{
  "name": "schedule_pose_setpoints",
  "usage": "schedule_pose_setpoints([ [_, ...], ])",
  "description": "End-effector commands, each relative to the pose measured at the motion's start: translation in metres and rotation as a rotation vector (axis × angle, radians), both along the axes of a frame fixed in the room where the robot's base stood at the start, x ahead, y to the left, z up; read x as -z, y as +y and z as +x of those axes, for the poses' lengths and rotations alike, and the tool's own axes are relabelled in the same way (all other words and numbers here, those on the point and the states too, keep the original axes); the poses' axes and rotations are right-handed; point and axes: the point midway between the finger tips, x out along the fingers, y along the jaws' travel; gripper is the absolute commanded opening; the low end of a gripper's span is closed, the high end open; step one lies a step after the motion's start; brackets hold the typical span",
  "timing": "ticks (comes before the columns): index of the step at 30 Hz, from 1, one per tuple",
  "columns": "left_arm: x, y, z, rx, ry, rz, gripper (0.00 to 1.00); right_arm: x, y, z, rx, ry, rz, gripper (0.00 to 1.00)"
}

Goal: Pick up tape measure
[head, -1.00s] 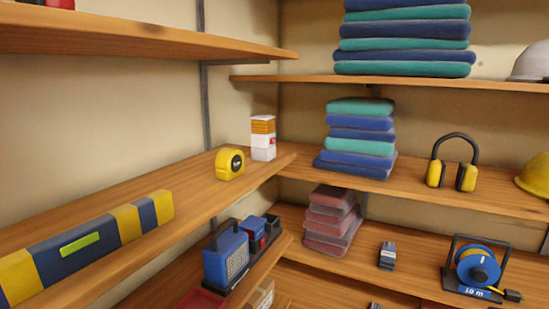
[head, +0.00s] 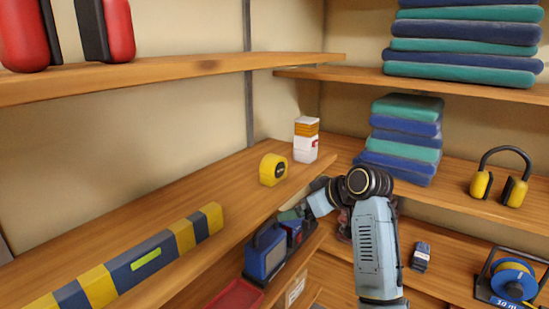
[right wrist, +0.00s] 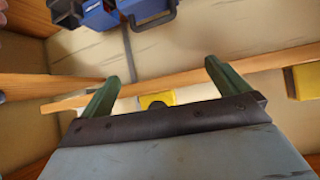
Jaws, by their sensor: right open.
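The yellow tape measure (head: 273,169) stands on the left middle shelf near its front edge. In the right wrist view it shows as a small yellow shape (right wrist: 157,100) beyond the shelf edge, between my fingers in the picture and partly hidden by the gripper body. My right gripper (right wrist: 162,72) is open, with two green fingers apart and nothing between them. In the head view my right arm reaches up in front of the shelves, with the gripper below and in front of the middle shelf, apart from the tape measure. My left gripper is not in view.
A white and orange box (head: 306,140) stands right of the tape measure. A yellow and blue striped bar (head: 150,260) lies to its left along the shelf. The middle shelf's front edge (head: 255,228) lies between gripper and tape. A blue case (head: 265,251) sits on the shelf below.

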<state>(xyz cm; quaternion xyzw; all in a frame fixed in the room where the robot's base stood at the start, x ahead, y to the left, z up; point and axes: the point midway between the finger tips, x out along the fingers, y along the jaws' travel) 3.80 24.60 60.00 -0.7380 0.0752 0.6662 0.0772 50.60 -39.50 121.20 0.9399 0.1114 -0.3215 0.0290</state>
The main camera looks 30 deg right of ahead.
Motion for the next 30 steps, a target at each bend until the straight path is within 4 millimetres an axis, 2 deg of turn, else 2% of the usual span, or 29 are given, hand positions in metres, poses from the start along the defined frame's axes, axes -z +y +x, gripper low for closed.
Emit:
schedule_pose_setpoints([
  [1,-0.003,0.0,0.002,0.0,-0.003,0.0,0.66,-0.031,-0.007,0.001,-0.016,-0.052,0.007,1.0],
  [3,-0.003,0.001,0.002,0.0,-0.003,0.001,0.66,-0.06,-0.015,0.003,-0.039,-0.112,0.019,1.0],
  [6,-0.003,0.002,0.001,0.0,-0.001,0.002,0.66,-0.092,-0.025,0.005,-0.065,-0.187,0.036,1.0],
  [10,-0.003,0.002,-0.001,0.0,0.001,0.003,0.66,-0.115,-0.032,0.007,-0.085,-0.246,0.051,1.0],
  [14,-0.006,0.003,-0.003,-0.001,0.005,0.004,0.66,-0.117,-0.03,0.018,-0.094,-0.263,0.06,1.0],
  [24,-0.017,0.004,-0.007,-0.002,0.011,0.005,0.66,-0.094,-0.012,0.071,-0.092,-0.26,0.06,1.0],
  [30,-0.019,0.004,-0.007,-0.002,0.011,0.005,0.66,-0.09,-0.009,0.082,-0.091,-0.26,0.058,1.0],
])
